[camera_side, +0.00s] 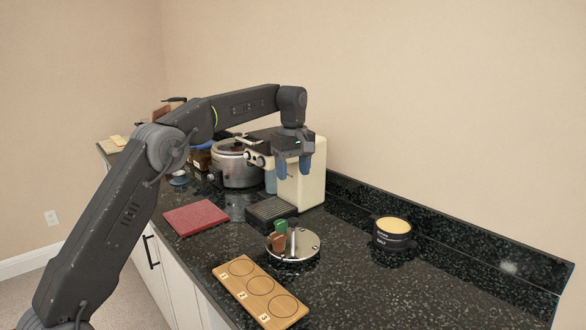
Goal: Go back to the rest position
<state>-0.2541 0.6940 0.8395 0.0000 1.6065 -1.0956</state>
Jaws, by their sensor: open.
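My gripper (293,165) hangs at the end of my dark grey arm, pointing down, with its two blue fingers apart and nothing between them. It is in the air in front of the cream coffee machine (312,180). In this view the gripper covers part of that machine. Whether it touches the machine cannot be told from this single view.
A silver cooker (236,167) stands left of the machine. On the black counter are a red mat (195,217), a round metal holder (306,246) with small handled tools, a numbered wooden board (282,306) and a black pot (393,238). The front right counter is clear.

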